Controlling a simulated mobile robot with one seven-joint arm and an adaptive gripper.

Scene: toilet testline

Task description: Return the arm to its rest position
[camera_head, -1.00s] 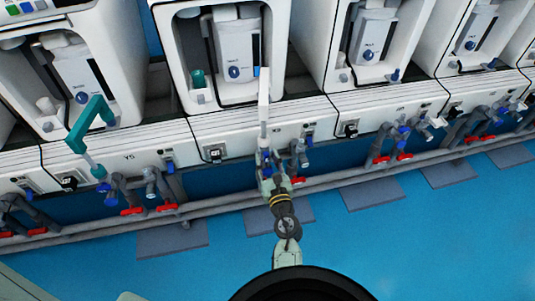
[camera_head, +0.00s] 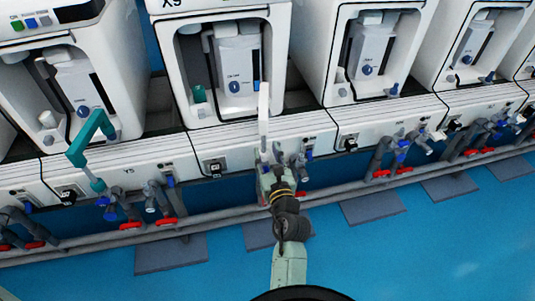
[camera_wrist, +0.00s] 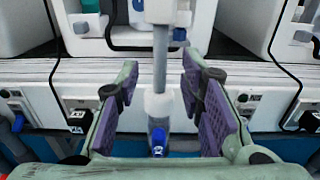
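My gripper (camera_head: 268,168) is at the end of my arm, in front of the low white bench front near the middle of the head view. In the wrist view my gripper (camera_wrist: 158,78) is open, with its purple-padded fingers apart on either side of a grey rod (camera_wrist: 160,58). A white block tops the rod, and a white collar and blue part (camera_wrist: 158,140) sit below. No clear contact between pads and rod shows. In the head view the upright white piece (camera_head: 263,112) stands just beyond my gripper, which hides its lower end.
White toilet units (camera_head: 225,60) stand in a row on the bench. A teal angled handle (camera_head: 88,137) stands at left. Grey pipes with red valves (camera_head: 130,225) and a long rail run along the bench's lower front. The blue floor (camera_head: 400,260) in front is mostly clear.

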